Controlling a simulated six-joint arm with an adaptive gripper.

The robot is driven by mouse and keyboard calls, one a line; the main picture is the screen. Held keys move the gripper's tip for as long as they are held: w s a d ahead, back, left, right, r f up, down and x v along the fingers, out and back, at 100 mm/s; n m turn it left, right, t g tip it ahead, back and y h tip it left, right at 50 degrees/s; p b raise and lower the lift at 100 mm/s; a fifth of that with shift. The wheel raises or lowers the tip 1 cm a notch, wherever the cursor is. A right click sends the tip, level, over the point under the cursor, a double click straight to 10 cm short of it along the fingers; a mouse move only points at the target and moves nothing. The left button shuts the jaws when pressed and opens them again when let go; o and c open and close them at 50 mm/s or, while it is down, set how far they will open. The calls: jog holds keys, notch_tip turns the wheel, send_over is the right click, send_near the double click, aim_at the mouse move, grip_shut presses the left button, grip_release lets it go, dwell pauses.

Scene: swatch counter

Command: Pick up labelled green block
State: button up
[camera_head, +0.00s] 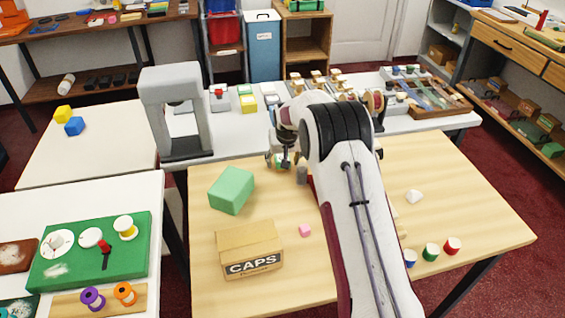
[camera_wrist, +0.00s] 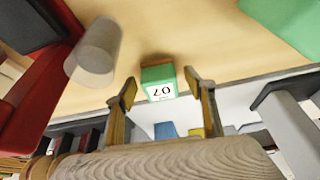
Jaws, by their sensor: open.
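A small green block with a white label reading "07" (camera_wrist: 158,84) sits on the wooden table in the wrist view, between the open fingers of my gripper (camera_wrist: 162,90). A gap shows at the fingers, and I cannot tell whether either touches it. In the head view my gripper (camera_head: 283,162) is low over the far edge of the wooden table. The labelled block is mostly hidden there, with only a bit of green showing by the fingers. A larger plain green block (camera_head: 232,190) lies to the left; it also shows in the wrist view (camera_wrist: 285,18).
A grey cylinder (camera_wrist: 95,48) stands close beside my gripper. A grey arch-shaped stand (camera_head: 179,112) is beyond the table's back left corner. The table's right side has free room.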

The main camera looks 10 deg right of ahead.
dwell(0.3)
jog(key=c, duration=1.1)
jog(key=shift+r, duration=0.1)
jog(key=shift+r, duration=4.9)
